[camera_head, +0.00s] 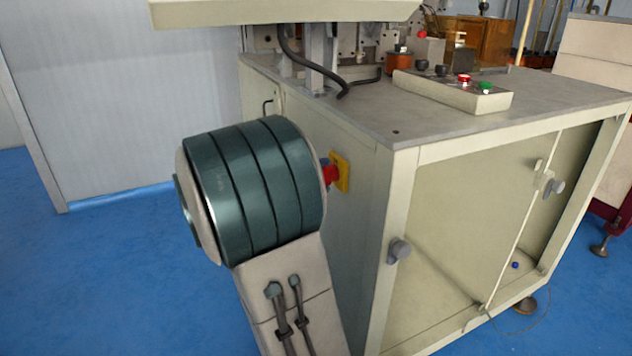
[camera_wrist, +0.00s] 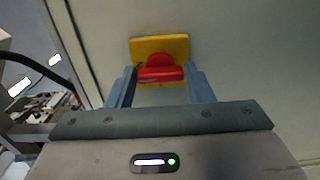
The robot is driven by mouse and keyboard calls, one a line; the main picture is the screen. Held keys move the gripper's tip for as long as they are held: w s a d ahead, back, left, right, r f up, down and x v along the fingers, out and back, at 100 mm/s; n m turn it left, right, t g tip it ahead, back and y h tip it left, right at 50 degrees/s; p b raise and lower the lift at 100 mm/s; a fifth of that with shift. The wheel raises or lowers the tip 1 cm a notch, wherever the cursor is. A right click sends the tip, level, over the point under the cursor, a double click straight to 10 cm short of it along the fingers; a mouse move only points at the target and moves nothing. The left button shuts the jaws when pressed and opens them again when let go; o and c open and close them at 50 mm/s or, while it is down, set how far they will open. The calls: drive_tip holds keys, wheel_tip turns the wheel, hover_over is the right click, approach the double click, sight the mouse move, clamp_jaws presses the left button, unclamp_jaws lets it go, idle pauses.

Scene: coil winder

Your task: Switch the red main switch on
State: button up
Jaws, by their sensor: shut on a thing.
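The red main switch (camera_head: 331,174) sits on a yellow plate (camera_head: 342,172) on the left side wall of the machine cabinet. In the head view it is partly hidden behind my arm's dark green end. In the wrist view the red switch knob (camera_wrist: 160,70) and the yellow plate (camera_wrist: 172,44) are near the middle. My gripper (camera_wrist: 158,78) has one blue-grey finger on each side of the red knob and is shut on it. The fingers are mostly hidden in the head view.
The cream cabinet (camera_head: 470,210) has a grey top carrying a control box (camera_head: 453,92) with red, green and black buttons. Round grey door knobs (camera_head: 400,250) stick out from its front. Blue floor (camera_head: 120,270) is free at the left. A black cable (camera_head: 300,62) hangs above the cabinet's left side.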

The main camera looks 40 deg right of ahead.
idle(0.4)
drive_tip(key=o, duration=1)
drive_tip(key=shift+a, duration=0.1)
drive_tip(key=p+v, duration=0.3)
drive_tip(key=v, duration=1)
drive_tip(key=shift+a, duration=0.4)
